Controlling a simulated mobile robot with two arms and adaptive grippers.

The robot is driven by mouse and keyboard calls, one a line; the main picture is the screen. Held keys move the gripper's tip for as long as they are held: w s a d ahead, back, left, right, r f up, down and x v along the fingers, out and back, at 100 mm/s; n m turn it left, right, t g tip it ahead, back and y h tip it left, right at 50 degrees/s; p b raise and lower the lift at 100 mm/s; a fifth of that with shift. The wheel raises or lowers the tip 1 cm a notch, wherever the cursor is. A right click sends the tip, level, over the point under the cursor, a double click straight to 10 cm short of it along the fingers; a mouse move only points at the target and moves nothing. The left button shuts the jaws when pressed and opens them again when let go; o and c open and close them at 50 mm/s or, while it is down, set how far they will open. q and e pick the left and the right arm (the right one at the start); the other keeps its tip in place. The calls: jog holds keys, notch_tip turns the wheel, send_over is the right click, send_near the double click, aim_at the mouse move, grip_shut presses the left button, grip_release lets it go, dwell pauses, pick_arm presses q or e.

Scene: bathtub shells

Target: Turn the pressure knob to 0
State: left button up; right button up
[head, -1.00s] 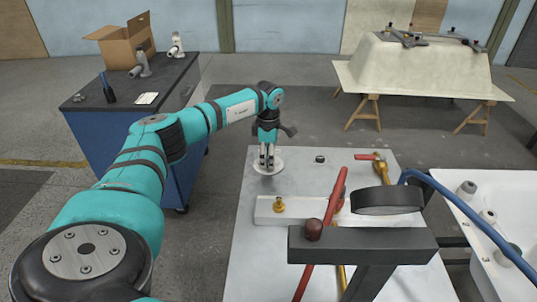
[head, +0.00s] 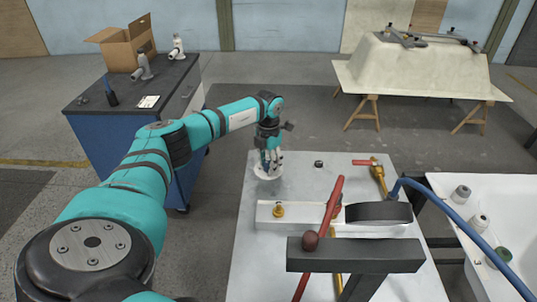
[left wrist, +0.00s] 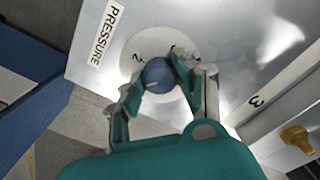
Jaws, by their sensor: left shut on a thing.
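The pressure knob (left wrist: 157,76) is a small blue round knob with a white pointer mark, seen in the left wrist view. It sits on a white round dial (left wrist: 208,42) by a label reading PRESSURE (left wrist: 108,32). A figure like 2 shows on the dial; other markings are partly hidden by a finger. My left gripper (left wrist: 156,80) has its fingers on both sides of the knob, closed on it. In the head view, my left gripper (head: 268,166) points down at the white dial (head: 267,174) at the far left of the grey panel. My right gripper is not in view.
The grey panel (head: 240,245) carries a brass fitting (head: 278,210), a red lever (head: 331,210) and a brass valve (head: 378,178). A dark bar (head: 355,254) is in the foreground. A blue hose (head: 455,215) runs by a white tub at right. A blue cabinet (head: 130,150) stands left.

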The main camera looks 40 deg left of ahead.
pick_arm(q)
jog(key=n, duration=0.2)
jog(key=n+p, duration=0.1)
jog(key=shift+r+n, duration=0.2)
jog(key=shift+n, duration=0.2)
jog(key=n+p, duration=0.1)
jog(key=n, duration=0.2)
jog(key=shift+w+n+p, duration=0.1)
jog(key=shift+n+p, duration=0.2)
jog(key=shift+p, duration=0.1)
jog(key=n+p, duration=0.3)
jog(key=n, duration=0.3)
jog(key=shift+r, duration=0.1)
jog(key=n+p, duration=0.2)
jog(key=n, duration=0.2)
jog(key=n+p, duration=0.2)
jog(key=n, duration=0.1)
jog(key=shift+n, duration=0.3)
jog(key=n+p, duration=0.2)
jog(key=n, duration=0.1)
jog(key=shift+a+n+p, duration=0.1)
jog(key=shift+n+p, duration=0.55)
jog(key=shift+n, duration=0.45)
